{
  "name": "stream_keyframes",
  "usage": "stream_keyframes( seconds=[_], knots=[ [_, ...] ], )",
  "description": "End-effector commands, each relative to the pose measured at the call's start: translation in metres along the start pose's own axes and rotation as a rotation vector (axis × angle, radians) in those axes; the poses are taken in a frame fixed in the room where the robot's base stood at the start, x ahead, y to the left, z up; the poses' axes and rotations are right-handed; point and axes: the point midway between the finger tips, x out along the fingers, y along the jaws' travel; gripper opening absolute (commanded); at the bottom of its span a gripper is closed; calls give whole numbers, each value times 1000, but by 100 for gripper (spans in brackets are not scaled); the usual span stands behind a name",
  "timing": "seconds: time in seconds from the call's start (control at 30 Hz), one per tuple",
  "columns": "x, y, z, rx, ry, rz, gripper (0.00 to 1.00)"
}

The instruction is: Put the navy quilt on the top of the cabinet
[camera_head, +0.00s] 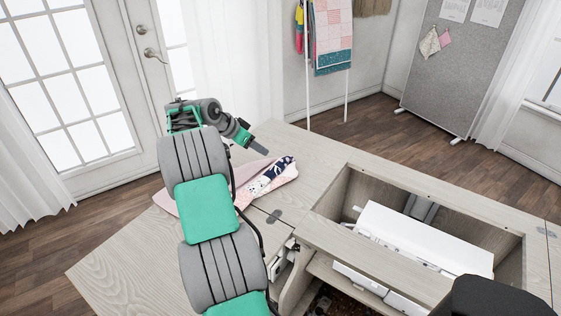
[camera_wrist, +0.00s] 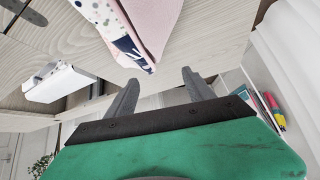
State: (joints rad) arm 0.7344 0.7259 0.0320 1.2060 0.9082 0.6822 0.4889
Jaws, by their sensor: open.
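A folded quilt (camera_head: 277,172) with navy, white and pink patterned patches lies on the left leaf of the pale wooden cabinet (camera_head: 120,268). Its pale pink part shows on both sides of my arm, which hides its middle. In the wrist view the quilt (camera_wrist: 134,48) shows its navy edge and pink side at the top. My gripper (camera_head: 262,150) is above the cabinet's far left part, just beyond the quilt's far end. In the wrist view the fingers of my gripper (camera_wrist: 160,90) are apart with nothing between them, and the quilt is off their tips.
A white sewing machine (camera_head: 425,238) sits in the cabinet's open well. A black chair back (camera_head: 497,297) stands at the near right. A rack with a hanging patchwork quilt (camera_head: 333,38) and a grey board (camera_head: 450,75) stand behind. The leaf's near left part is bare.

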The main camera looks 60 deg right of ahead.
Motion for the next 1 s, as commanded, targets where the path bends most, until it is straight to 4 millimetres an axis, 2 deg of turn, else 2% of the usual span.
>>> stream_keyframes(
  seconds=[0.37, 0.47, 0.57, 0.6, 0.67, 0.7, 0.73, 0.8, 0.87, 0.9, 0.97, 1.0],
  knots=[
    [-3, 0, 0, -2, -1, -1, 61],
    [-23, -7, 8, -47, -14, -33, 61],
    [-76, -18, 34, -185, -54, -120, 61],
    [-104, -22, 50, -266, -75, -169, 61],
    [-149, -20, 80, -403, -109, -247, 61],
    [-178, -16, 102, -499, -130, -301, 61],
    [-198, -10, 118, -572, -145, -341, 61],
    [-244, 10, 156, -742, -176, -433, 61],
    [-278, 35, 189, -891, -200, -510, 61],
    [-299, 54, 210, -991, -213, -562, 61],
    [-326, 88, 242, -1144, -231, -640, 61],
    [-342, 113, 262, -1247, -240, -693, 61]
  ],
)
